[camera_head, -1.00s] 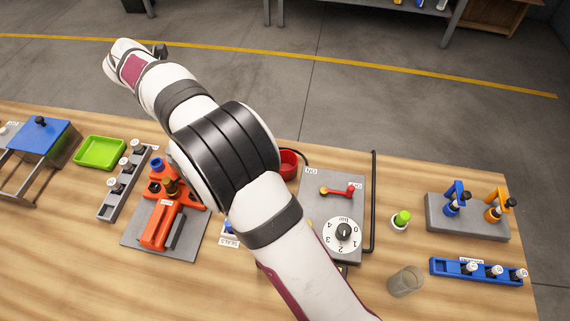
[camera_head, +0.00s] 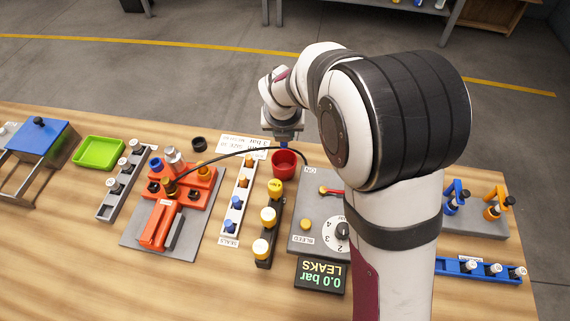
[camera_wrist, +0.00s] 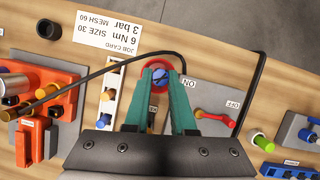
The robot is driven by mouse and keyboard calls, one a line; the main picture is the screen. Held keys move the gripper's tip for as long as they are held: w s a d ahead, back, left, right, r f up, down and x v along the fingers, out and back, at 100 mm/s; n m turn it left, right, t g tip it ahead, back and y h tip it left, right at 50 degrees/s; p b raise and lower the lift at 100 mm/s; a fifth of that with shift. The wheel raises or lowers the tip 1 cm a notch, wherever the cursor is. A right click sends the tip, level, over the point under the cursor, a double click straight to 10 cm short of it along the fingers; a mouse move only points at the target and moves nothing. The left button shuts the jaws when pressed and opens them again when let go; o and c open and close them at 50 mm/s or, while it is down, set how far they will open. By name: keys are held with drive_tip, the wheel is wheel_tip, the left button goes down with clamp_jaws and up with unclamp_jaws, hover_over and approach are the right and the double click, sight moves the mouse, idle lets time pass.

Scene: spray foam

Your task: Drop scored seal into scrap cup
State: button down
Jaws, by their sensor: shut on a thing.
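My gripper (camera_head: 284,138) points down at the back of the table, just above the red scrap cup (camera_head: 284,165). In the wrist view the gripper's teal fingers (camera_wrist: 160,76) are closed on a small blue seal (camera_wrist: 160,80). The red cup's rim (camera_wrist: 152,62) shows around and behind the fingertips there. The seal also shows as a bit of blue under the gripper (camera_head: 284,145) in the head view. Any score on the seal is too small to tell.
A white seal rack (camera_head: 229,226) with orange and blue seals stands left of the cup. The grey panel (camera_head: 309,215) with a red lever lies to the right.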

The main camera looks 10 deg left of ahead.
sight(291, 154)
drive_tip(key=f, duration=0.2)
drive_tip(key=d+f, duration=0.1)
drive_tip(key=f, duration=0.1)
drive_tip(key=d+f, duration=0.1)
drive_tip(key=f, duration=0.1)
drive_tip(key=shift+s+f, duration=0.25)
drive_tip(key=c, duration=0.7)
unclamp_jaws()
drive_tip(key=shift+r, duration=0.1)
drive_tip(key=v, duration=1.5)
drive_tip(key=shift+s+r, duration=0.2)
drive_tip(key=shift+r, duration=0.1)
